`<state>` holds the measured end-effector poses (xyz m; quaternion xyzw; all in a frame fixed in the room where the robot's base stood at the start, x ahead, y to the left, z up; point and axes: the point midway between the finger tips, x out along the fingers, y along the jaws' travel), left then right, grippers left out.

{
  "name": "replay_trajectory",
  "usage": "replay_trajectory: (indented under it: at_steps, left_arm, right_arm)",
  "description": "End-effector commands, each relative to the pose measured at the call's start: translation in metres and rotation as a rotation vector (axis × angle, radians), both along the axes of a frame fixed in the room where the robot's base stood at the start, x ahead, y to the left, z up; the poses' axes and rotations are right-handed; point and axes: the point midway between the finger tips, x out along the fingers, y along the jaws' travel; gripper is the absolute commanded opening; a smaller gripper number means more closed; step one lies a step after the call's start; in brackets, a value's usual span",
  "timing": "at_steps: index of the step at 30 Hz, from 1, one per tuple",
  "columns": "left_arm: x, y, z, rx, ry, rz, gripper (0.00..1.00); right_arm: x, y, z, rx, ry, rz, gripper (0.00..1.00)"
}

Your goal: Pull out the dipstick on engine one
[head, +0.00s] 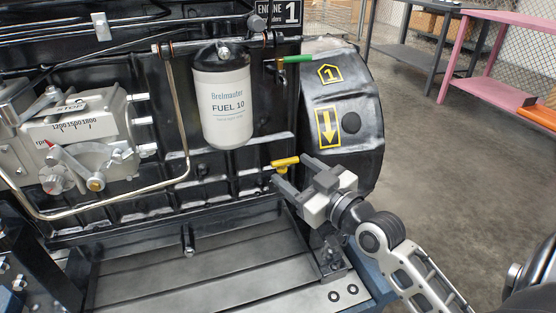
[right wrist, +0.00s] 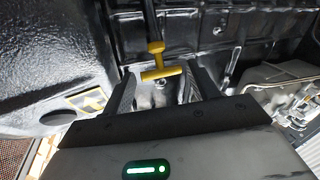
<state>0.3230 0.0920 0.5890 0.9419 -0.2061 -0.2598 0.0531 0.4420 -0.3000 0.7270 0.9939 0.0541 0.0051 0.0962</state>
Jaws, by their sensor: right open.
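The dipstick on engine one has a yellow T-shaped handle (head: 285,162), low on the engine's side below the white fuel filter. In the right wrist view the yellow handle (right wrist: 161,75) lies crosswise near the fingertips, with its stem toward the top. My right gripper (head: 291,170) is open and empty, its fingertips close to the handle. In the right wrist view the handle shows in line with the gap between the fingers (right wrist: 164,86). I cannot tell whether it touches either finger. My left gripper is not in view.
The white fuel filter (head: 222,100) and a green-handled valve (head: 297,59) are above the dipstick. The black housing (head: 341,115) marked 1 bulges out at the right. A metal pipe (head: 105,211) runs at the left. The floor (head: 450,160) at the right is clear.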

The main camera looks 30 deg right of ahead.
Motion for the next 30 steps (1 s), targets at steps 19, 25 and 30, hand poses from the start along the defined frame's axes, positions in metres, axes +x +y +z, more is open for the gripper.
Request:
replay_trajectory:
  at_steps: [19,25,30]
  left_arm:
    - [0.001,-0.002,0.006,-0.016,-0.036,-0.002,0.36]
    - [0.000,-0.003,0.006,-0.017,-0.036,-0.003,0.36]
    - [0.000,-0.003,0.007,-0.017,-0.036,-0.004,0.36]
  right_arm:
    - [0.060,0.007,0.000,0.000,0.001,0.001,0.59]
    - [0.059,0.007,0.000,0.000,0.000,0.000,0.34]
    - [0.059,0.007,0.001,0.000,0.000,0.001,0.11]
